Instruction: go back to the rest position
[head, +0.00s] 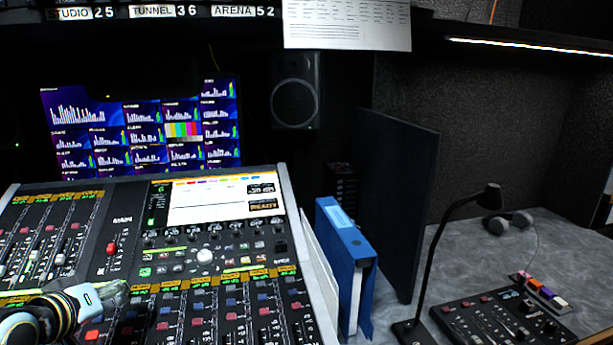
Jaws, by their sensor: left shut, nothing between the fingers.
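My left gripper (114,293) comes in at the lower left, low over the left part of the mixing console (290,215). Its grey fingers are together, with nothing seen between them. It covers some of the faders and buttons below it; whether it touches the console I cannot tell. My right gripper is not in view.
A blue binder (340,245) stands right of the console, beside a dark partition (405,190). A gooseneck lamp (445,225) and a small control panel (500,318) are on the grey desk (465,255), with headphones (508,224) behind. Monitors (140,130) and a speaker (295,90) are at the back.

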